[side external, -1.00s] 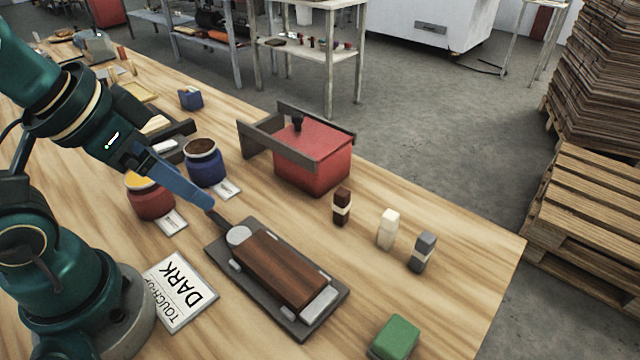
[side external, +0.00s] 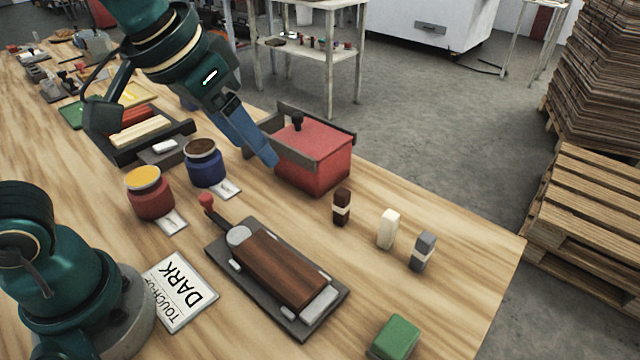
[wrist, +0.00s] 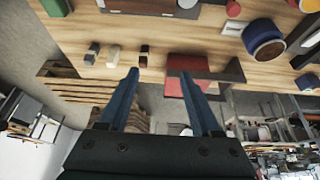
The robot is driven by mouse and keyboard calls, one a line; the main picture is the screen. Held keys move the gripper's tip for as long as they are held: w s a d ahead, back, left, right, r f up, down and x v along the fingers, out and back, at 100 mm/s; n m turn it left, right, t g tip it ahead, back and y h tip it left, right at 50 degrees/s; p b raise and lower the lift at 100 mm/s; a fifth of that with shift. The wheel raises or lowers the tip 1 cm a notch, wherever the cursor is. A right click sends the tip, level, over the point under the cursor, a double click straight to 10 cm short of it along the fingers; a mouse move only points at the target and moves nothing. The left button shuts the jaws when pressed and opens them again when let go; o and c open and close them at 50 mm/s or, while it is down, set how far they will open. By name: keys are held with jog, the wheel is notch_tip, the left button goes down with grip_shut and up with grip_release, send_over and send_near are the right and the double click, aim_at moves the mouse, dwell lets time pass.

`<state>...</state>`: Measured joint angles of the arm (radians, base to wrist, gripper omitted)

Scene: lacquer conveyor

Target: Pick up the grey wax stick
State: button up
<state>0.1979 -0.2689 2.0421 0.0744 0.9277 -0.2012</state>
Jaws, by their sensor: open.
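The grey wax stick (side external: 423,252) stands upright with a pale band around it, at the right end of a row of three sticks near the table's right edge. It also shows in the wrist view (wrist: 92,53) at the upper left, left of the fingers. A cream stick (side external: 388,229) and a dark brown stick (side external: 342,206) stand beside it. My gripper (side external: 272,162) is open and empty, high in front of the red box, well to the left of the grey stick. In the wrist view its two blue fingers (wrist: 158,76) are apart with nothing between them.
A red lidded box (side external: 318,160) in a dark frame stands behind the sticks. A wooden block on a dark plate (side external: 275,270) lies in front, and a green block (side external: 395,337) sits front right. Two jars (side external: 205,163) (side external: 150,192) stand left. The table around the sticks is clear.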

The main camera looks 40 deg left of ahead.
jog(key=w+d+f, duration=0.3)
jog(key=w+d, duration=0.5)
send_near(425, 240)
jog(key=shift+m+g, duration=0.3)
jog(key=shift+g, duration=0.1)
jog(key=x, duration=0.6)
jog(key=shift+w+a, duration=0.35)
jog(key=shift+w, duration=0.1)
jog(key=shift+w+d+f, duration=0.1)
jog(key=shift+d+f, duration=0.25)
jog(key=shift+f, duration=0.1)
jog(key=shift+x, duration=2.35)
jog(key=shift+c, duration=0.3)
grip_shut()
